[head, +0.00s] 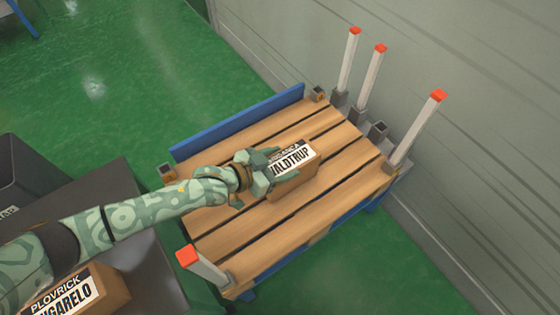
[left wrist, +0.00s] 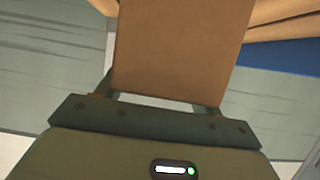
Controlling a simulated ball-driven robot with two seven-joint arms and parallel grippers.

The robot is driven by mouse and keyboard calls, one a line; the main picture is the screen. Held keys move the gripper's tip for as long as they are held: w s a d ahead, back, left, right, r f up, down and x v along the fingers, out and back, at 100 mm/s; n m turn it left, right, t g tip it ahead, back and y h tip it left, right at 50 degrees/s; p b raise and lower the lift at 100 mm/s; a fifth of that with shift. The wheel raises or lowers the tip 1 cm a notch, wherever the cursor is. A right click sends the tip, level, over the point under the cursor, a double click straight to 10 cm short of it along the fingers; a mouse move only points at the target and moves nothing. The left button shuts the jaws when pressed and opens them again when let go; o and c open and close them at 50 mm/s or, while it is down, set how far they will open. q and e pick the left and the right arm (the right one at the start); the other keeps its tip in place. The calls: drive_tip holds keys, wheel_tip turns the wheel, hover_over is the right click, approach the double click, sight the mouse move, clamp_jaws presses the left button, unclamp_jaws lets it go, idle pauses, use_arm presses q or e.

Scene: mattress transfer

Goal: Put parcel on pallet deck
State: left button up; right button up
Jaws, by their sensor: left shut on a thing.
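The pallet deck (head: 235,235) is made of wooden planks with a blue edge board at its back left. The parcel (head: 290,180) is a brown box with a white label reading "VALDTRUP" over the middle of the deck. My left gripper (head: 272,168) is shut on the parcel from its left side. The parcel's brown side (left wrist: 180,50) fills the upper middle of the left wrist view, between the fingers. I cannot tell whether its underside touches the planks. My right gripper is not in view.
White posts with red tops stand at the deck's edges, such as those at the near left (head: 205,268) and right (head: 415,130). Another labelled box (head: 112,290) sits at lower left on a dark surface. A grey wall (head: 480,150) runs behind the pallet. Planks around the parcel are bare.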

use_arm(q)
drive_tip(key=o, duration=1.8)
drive_tip(key=shift+r, duration=0.1)
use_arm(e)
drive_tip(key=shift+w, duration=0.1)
use_arm(q)
drive_tip(key=shift+p+v, duration=2.5)
drive_tip(key=shift+v, duration=3.55)
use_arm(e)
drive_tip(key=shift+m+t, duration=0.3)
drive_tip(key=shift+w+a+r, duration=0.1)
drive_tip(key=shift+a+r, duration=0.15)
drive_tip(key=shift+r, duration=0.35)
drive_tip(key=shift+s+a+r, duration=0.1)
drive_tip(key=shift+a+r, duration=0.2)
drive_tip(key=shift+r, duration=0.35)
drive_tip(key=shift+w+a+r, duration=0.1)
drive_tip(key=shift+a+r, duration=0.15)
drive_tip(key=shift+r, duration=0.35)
